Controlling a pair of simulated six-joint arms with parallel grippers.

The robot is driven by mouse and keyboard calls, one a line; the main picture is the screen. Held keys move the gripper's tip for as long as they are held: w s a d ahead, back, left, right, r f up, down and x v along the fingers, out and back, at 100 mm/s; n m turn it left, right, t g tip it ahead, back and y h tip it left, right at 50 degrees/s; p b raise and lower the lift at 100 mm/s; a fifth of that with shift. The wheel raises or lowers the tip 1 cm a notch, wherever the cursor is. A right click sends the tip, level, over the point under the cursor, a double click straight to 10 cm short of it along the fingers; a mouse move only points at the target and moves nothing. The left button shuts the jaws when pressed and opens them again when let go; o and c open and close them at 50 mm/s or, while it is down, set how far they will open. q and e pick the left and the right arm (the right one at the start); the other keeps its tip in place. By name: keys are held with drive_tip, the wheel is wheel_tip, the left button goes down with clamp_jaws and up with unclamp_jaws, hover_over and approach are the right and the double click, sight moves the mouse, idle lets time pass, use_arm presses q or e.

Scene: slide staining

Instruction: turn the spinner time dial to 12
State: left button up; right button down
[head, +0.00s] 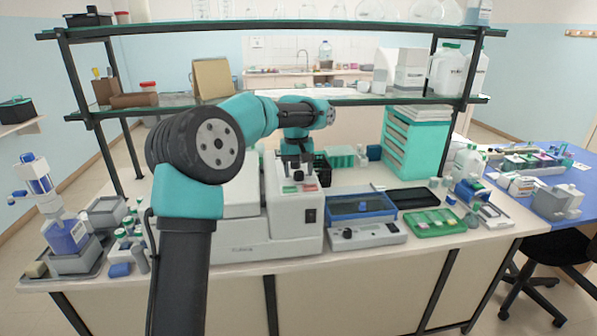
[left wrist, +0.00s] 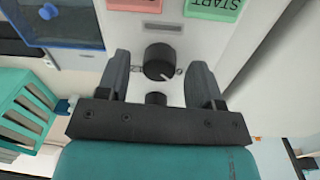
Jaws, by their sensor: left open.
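The spinner (head: 290,222) is a white box-shaped machine at the middle of the bench. My left gripper (head: 297,174) is above its top panel, pointing down. In the left wrist view, a black round dial (left wrist: 160,60) with a white pointer mark lies between the two open fingers of my left gripper (left wrist: 160,66). The fingers stand apart on either side of it, with gaps. The pointer is toward the lower right in that view. A smaller black knob (left wrist: 156,98) sits nearer the palm. Dial numbers are not readable. My right gripper is not in view.
A green START button (left wrist: 213,6) and a pink button (left wrist: 135,4) are beside the dial. A blue-framed tray (head: 360,207), a grey hotplate-like device (head: 367,236) and a green slide tray (head: 434,222) are to the right. A shelf (head: 280,102) spans behind.

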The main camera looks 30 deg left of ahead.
use_arm(q)
drive_tip(key=shift+f, duration=0.25)
drive_tip(key=c, duration=0.9)
